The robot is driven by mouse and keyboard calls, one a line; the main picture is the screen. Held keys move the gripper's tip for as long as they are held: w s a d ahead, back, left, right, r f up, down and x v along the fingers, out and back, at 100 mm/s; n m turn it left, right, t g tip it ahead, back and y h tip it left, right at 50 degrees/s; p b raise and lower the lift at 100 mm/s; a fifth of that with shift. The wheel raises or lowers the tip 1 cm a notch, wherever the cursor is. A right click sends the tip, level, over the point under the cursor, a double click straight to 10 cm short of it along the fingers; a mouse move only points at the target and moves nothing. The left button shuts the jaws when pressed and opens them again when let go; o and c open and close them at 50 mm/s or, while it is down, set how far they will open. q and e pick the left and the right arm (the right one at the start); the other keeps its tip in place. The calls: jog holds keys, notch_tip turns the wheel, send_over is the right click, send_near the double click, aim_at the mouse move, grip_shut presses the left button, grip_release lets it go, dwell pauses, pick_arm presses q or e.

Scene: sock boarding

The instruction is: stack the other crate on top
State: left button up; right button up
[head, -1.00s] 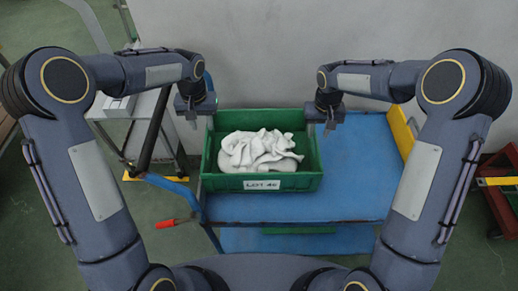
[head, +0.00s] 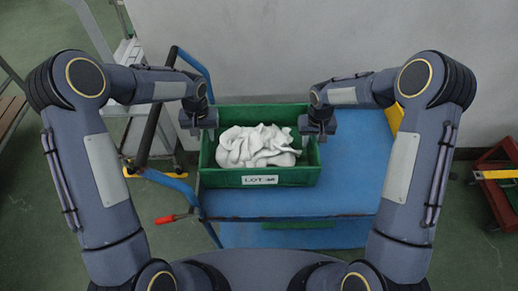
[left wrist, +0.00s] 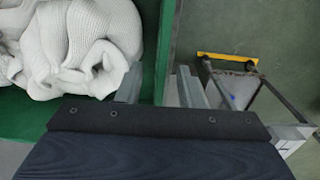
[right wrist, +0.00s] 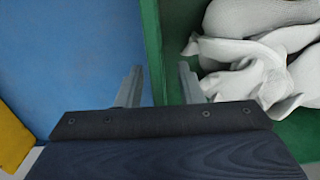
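A green crate (head: 223,181) labelled LOT 46 sits on the blue cart top and holds crumpled white socks (head: 257,147). My left gripper (head: 198,130) is at its left side wall. In the left wrist view the open fingers (left wrist: 160,88) lie on either side of that wall (left wrist: 151,50). My right gripper (head: 317,135) is at the right side wall. In the right wrist view its open fingers (right wrist: 160,86) lie on either side of that wall (right wrist: 152,45). I cannot tell whether either touches the wall. A green edge (head: 297,225) shows on the cart's lower shelf, mostly hidden.
The blue cart top (head: 350,185) is bare to the right of the crate. A blue handle rail (head: 168,182) with a red lever (head: 172,218) is on the left. A grey step ladder (head: 130,50) stands behind. A red trolley (head: 500,190) is at the far right.

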pick_arm(q)
grip_shut()
pick_arm(e)
grip_shut()
pick_arm(q)
jog(key=shift+r, duration=0.1)
pick_arm(e)
jog(key=shift+r, duration=0.15)
dwell(0.9)
